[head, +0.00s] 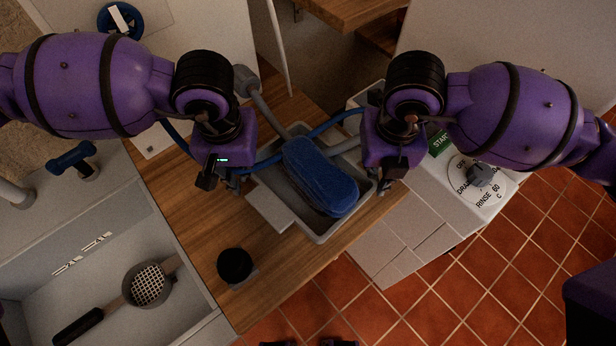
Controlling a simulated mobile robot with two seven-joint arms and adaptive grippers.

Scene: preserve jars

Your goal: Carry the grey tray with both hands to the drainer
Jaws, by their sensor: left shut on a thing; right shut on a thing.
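The grey tray (270,212) is at the middle of the head view, over the wooden worktop. A blue rounded block (322,178) lies in it and hides much of its floor. My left gripper (232,184) is shut at the tray's left end, and my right gripper (384,182) is shut at its right end. The fingertips are dark and partly hidden by the gripper bodies. I cannot tell whether the tray touches the worktop or hangs just above it. I cannot make out for sure which thing is the drainer.
A dark round knob or cup (235,265) stands on the wooden worktop (190,235) near the tray. At left is a grey basin (100,250) with a strainer (148,284). At right is a white machine with a dial (480,176). Tiled floor (480,270) is open at lower right.

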